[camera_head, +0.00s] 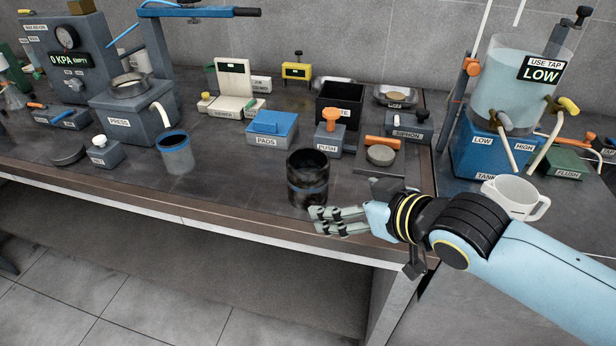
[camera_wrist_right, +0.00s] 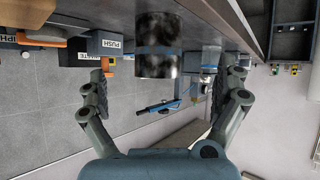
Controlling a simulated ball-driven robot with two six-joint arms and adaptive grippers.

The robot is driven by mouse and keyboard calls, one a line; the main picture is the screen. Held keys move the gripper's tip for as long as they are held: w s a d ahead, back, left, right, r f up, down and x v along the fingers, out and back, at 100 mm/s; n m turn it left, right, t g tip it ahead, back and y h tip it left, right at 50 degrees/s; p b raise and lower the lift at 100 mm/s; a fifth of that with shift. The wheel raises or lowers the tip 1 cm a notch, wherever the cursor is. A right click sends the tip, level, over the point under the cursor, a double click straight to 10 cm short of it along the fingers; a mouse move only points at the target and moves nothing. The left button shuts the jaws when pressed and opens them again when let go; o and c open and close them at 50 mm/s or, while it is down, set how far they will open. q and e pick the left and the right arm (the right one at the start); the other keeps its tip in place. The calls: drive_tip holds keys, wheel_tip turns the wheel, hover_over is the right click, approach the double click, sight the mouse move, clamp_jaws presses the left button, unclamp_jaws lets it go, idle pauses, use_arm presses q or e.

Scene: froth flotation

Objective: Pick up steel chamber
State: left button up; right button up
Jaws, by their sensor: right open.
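The steel chamber appears to be the dark, mottled, shiny cylinder (camera_head: 308,179) with a blue band, standing upright near the table's front edge in the head view. It also shows in the right wrist view (camera_wrist_right: 158,32), at top centre, ahead of and between the spread fingers. My right gripper (camera_head: 317,221) is open and empty, just in front of and slightly right of the chamber, low by the table edge. Its fingers also show in the right wrist view (camera_wrist_right: 158,86), with a gap between them and the chamber. My left gripper is not in view.
Behind are a blue-lidded PADS box (camera_head: 272,131), an orange-handled PUSH block (camera_head: 329,140) and a black bin (camera_head: 341,97). A white mug (camera_head: 510,196) stands right. Table between cup and chamber is clear.

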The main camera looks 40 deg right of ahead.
sight(321, 171)
drive_tip(key=w+t, duration=0.1)
drive_tip(key=d+t+y, duration=0.1)
drive_tip(key=shift+w+r+t, duration=0.2)
drive_tip(key=shift+w+t, duration=0.1)
drive_tip(key=shift+w, duration=0.1)
drive_tip(key=shift+n+t+y, duration=0.4)
drive_tip(key=shift+t+y, duration=0.2)
drive_tip(key=shift+t, duration=0.3)
drive_tip(key=w+b, duration=0.4)
drive_tip(key=b, duration=0.4)
drive_tip(key=shift+w+a+b, duration=0.15)
drive_tip(key=shift+w+b, duration=0.15)
drive_tip(key=shift+w+a+b, duration=0.1)
drive_tip(key=shift+w+b, duration=0.45)
drive_tip(key=shift+w, duration=0.15)
drive_tip(key=w, duration=0.1)
drive_tip(key=w+b, duration=0.1)
drive_tip(key=w, duration=0.1)
drive_tip(key=w+b, duration=0.1)
drive_tip(key=w, duration=0.1)
drive_tip(key=shift+f, duration=0.3)
drive_tip(key=shift+r, duration=0.1)
drive_tip(key=c, duration=1.5)
drive_tip(key=shift+r, duration=0.1)
drive_tip(key=shift+c, duration=0.7)
